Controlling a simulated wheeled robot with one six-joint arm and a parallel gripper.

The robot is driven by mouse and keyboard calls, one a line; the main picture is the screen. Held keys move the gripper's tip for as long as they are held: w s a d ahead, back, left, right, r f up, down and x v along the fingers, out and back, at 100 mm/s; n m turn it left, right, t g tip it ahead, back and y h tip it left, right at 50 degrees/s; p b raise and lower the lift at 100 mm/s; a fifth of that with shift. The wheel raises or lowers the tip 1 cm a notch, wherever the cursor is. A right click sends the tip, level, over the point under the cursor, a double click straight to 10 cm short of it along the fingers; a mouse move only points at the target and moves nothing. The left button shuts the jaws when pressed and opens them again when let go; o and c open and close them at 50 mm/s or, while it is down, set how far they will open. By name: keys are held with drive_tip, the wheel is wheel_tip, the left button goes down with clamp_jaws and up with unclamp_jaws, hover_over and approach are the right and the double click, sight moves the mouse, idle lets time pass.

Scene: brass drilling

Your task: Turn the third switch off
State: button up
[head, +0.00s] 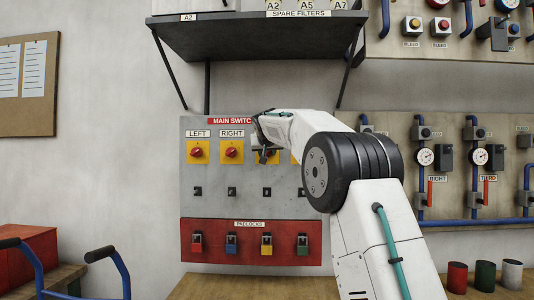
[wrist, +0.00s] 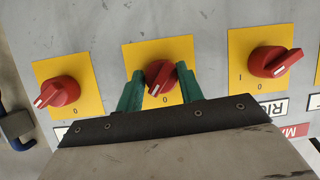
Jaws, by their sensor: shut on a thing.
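The grey main switch panel (head: 212,178) carries a row of red rotary switches on yellow plates. The LEFT switch (head: 197,152) and RIGHT switch (head: 231,151) show clearly. My gripper (head: 264,156) is at the third switch, just right of RIGHT, and largely hides it. In the wrist view my gripper's green fingers (wrist: 160,88) are shut on the red knob of the third switch (wrist: 160,74), one on each side. Its white pointer tip slants down-left, beside a "0" mark. The third switch's label is hidden.
The wrist view also shows the RIGHT switch (wrist: 270,62) and another switch (wrist: 58,92) on either side. Below the switches hangs a red padlock board (head: 210,254). A dark shelf (head: 250,42) juts out above. Gauges and blue pipes (head: 460,222) are to the right.

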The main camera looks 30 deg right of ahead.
drive_tip(key=n+g+h, duration=0.1)
drive_tip(key=n+h, duration=0.1)
drive_tip(key=n, duration=0.1)
drive_tip(key=shift+w+a, duration=0.1)
drive_tip(key=shift+n+g+h, duration=0.5)
drive_tip(key=shift+n+h, duration=0.3)
drive_tip(key=shift+n, duration=0.3)
drive_tip(key=o, duration=1)
drive_tip(key=v, duration=0.7)
drive_tip(key=shift+a, duration=0.35)
drive_tip(key=shift+s, duration=0.25)
